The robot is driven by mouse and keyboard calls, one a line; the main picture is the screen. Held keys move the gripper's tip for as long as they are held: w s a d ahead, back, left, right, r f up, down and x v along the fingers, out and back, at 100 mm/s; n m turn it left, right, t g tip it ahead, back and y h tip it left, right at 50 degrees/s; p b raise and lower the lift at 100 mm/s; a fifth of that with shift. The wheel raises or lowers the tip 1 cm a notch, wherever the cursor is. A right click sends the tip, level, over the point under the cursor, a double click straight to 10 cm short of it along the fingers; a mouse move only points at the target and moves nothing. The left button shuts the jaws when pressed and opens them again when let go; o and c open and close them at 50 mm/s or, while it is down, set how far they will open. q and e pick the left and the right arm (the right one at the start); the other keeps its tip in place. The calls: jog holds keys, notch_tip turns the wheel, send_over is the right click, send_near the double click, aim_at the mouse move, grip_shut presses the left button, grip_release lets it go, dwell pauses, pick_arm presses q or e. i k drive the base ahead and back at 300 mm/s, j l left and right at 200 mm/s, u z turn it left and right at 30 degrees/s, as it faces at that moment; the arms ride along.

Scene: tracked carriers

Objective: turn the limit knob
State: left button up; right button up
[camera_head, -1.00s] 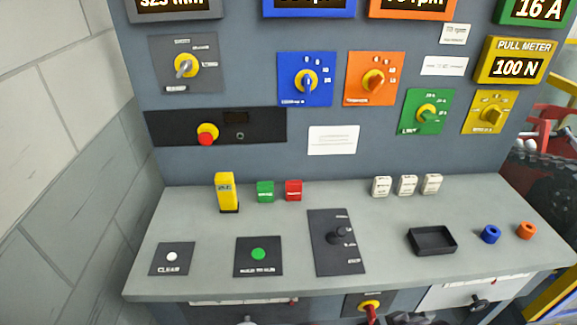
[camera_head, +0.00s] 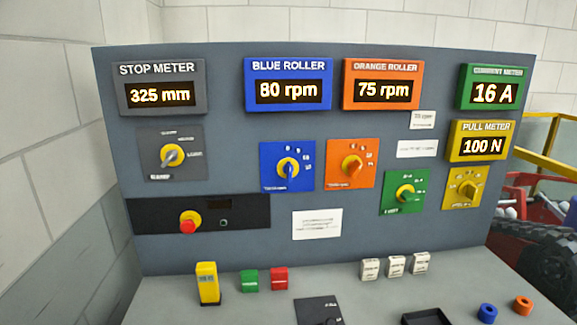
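A green plate with a green knob on a yellow collar (camera_head: 405,192) is on the upright panel at right, below the green current meter (camera_head: 492,87) reading 16 A. Its small label is too blurred to read surely, but it may be the limit knob. Other knobs on the panel are a grey one (camera_head: 172,156), a blue one (camera_head: 288,168), an orange one (camera_head: 352,166) and a yellow one (camera_head: 467,189). Neither of my grippers is in view.
A red button (camera_head: 188,224) sits on a black strip at left. The desk below holds a yellow block (camera_head: 207,283), green (camera_head: 250,280) and red (camera_head: 279,278) blocks, white blocks (camera_head: 396,266), a black tray (camera_head: 427,317) and blue (camera_head: 487,313) and orange (camera_head: 523,306) rings. The space before the panel is clear.

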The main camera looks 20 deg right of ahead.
aim_at(406, 195)
jog(key=k+l+z, duration=0.1)
jog(key=l+z, duration=0.15)
jog(key=z, duration=0.25)
jog(key=l+z, duration=0.25)
jog(key=z, duration=0.2)
jog(key=l+z, duration=0.3)
jog(key=z, duration=0.2)
